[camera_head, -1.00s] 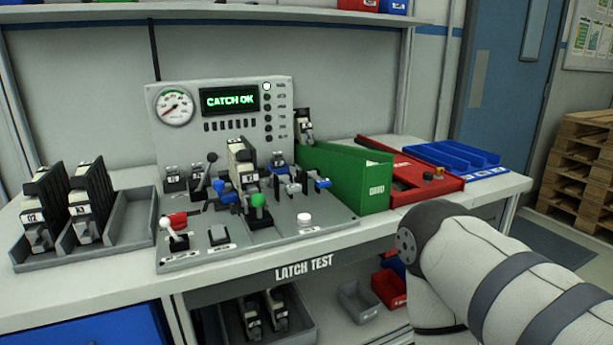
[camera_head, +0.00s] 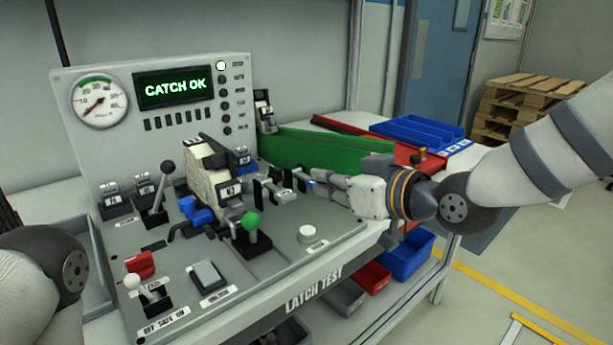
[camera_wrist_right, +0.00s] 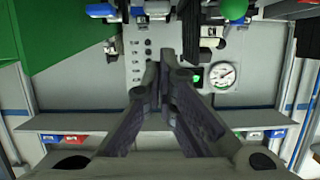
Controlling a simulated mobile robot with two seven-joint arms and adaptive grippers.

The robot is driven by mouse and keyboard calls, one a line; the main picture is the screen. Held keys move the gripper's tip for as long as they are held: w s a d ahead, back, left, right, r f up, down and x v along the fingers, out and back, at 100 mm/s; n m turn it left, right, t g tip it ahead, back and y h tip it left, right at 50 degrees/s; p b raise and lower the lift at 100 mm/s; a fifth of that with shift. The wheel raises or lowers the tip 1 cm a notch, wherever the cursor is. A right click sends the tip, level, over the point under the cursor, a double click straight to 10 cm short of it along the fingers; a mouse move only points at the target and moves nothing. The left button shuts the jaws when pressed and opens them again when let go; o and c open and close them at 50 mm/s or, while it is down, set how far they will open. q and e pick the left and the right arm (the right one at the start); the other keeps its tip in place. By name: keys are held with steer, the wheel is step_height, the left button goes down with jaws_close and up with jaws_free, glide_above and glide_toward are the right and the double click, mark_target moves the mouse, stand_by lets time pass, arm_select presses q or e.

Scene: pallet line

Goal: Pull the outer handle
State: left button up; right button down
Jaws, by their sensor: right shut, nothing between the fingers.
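A cream and dark latch unit (camera_head: 207,165) is seated in the grey test fixture (camera_head: 345,238), left of my right gripper. Grey metal handle pieces with blue parts (camera_head: 272,187) stick out on the latch's right side; I cannot tell which one is the outer handle. My right gripper (camera_head: 310,183) is shut and empty, its fingertips close to these pieces; contact cannot be told. In the right wrist view its shut fingers (camera_wrist_right: 165,62) are in the middle, with blue and grey parts (camera_wrist_right: 137,12) at the top edge. My left arm shows at lower left, its gripper out of view.
The panel display (camera_head: 173,87) reads CATCH OK, beside a round gauge (camera_head: 99,101). A green-knobbed lever (camera_head: 252,224) and white button (camera_head: 307,233) stand in front. Blue trays (camera_head: 425,133) lie farther right.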

arm_select(q)
steer(key=shift+w+a, duration=0.1)
steer(key=shift+w, duration=0.2)
arm_select(e)
steer(key=shift+w+d+r, duration=0.1)
steer(key=shift+w+r, duration=0.05)
steer(key=shift+r, duration=0.4)
steer(key=shift+w+d+r, duration=0.1)
steer(key=shift+r, duration=0.4)
steer(key=b, duration=0.2)
glide_above(276, 190)
steer(key=s+d, duration=0.3)
step_height(276, 190, down, 3)
arm_select(q)
steer(key=shift+s+f+g, duration=0.5)
steer(key=shift+s+f, duration=0.65)
steer(key=shift+s, duration=0.05)
arm_select(e)
steer(key=f, duration=0.3)
steer(key=shift+s+d+f, duration=0.2)
steer(key=shift+s+f, duration=0.05)
steer(key=shift+s, duration=0.1)
